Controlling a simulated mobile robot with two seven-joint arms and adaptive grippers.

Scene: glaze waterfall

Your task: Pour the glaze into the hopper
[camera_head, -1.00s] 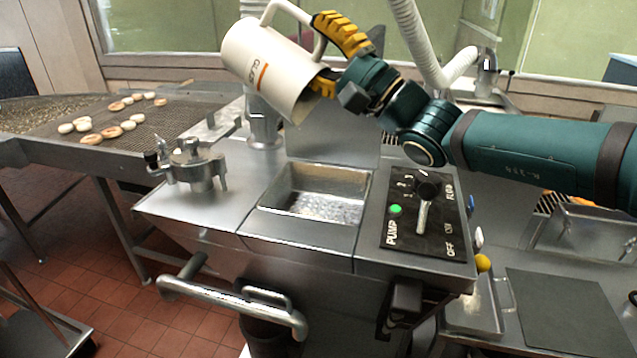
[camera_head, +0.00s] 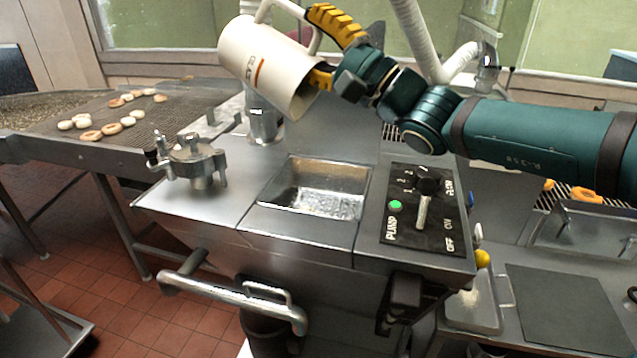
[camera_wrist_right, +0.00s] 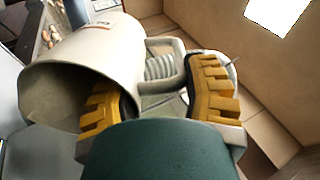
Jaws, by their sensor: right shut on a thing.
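My right gripper (camera_head: 325,50) is shut on the handle of a cream pitcher (camera_head: 262,65) with an orange stripe and dark lettering. The pitcher is held tilted in the air, its mouth facing down and to the right. It hangs above and behind the open metal hopper (camera_head: 268,200), a rectangular basin in the steel machine. No stream shows between pitcher and hopper. In the right wrist view, the pitcher (camera_wrist_right: 100,50) sits with its mouth at lower left and yellow fingers (camera_wrist_right: 160,105) around its handle; the glaze inside cannot be made out. My left gripper is not in view.
A pump panel (camera_head: 430,215) with a knob and green light is right of the hopper. A metal valve fitting (camera_head: 195,160) stands left. Behind it, a mesh conveyor (camera_head: 60,125) carries several doughnuts. A white hose (camera_head: 412,35) rises behind my right arm.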

